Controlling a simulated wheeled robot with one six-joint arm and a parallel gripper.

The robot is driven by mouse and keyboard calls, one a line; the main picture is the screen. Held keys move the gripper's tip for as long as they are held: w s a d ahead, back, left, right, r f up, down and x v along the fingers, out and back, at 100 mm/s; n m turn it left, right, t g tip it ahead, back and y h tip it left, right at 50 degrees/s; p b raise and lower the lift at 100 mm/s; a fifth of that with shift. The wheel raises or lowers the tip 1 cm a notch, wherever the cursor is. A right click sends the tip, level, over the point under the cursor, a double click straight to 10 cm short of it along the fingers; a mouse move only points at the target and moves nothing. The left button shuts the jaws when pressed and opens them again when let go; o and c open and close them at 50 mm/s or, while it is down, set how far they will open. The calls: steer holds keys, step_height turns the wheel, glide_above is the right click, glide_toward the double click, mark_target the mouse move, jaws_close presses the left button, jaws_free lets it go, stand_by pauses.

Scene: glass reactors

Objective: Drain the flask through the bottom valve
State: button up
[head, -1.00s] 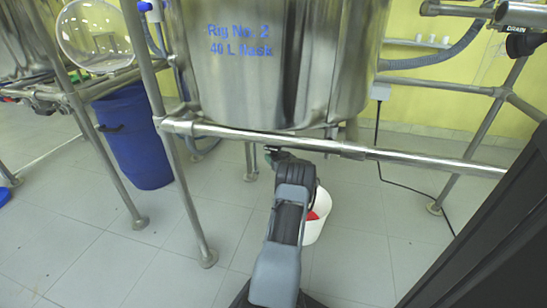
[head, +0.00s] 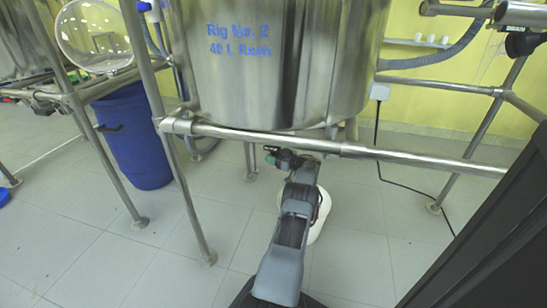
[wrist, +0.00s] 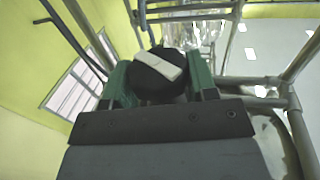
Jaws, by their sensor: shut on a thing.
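The flask, a large steel vessel (head: 275,75) marked "Rig No. 2 40 L flask", hangs in the pipe frame. My gripper (head: 278,156) is below the vessel, just under the front rail. In the wrist view, the green jaws of my gripper (wrist: 160,78) are shut around a black round knob (wrist: 158,88) with a pale bar (wrist: 160,64) across its face. The knob appears to be the bottom valve's handle. The valve body and outlet are hidden. A white bucket (head: 322,215) stands on the floor below, partly hidden behind my arm.
The front rail (head: 400,157) crosses just above my arm, with frame legs (head: 180,190) at the left. A blue barrel (head: 130,135) stands further left. A pipe end labelled as a drain (head: 520,14) is at upper right. The tiled floor in front is open.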

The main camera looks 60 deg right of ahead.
steer(key=shift+r, duration=0.1)
steer(key=o, duration=0.9)
steer(key=shift+s+d+p, duration=0.2)
steer(key=shift+s+p, duration=0.5)
steer(key=shift+s, duration=1.6)
steer(key=shift+s+d+p, duration=0.2)
steer(key=shift+s+p, duration=0.45)
steer(key=shift+s, duration=1.6)
steer(key=shift+s+d+p, duration=0.2)
steer(key=shift+s+p, duration=0.5)
steer(key=shift+s, duration=1.6)
steer(key=shift+c, duration=0.2)
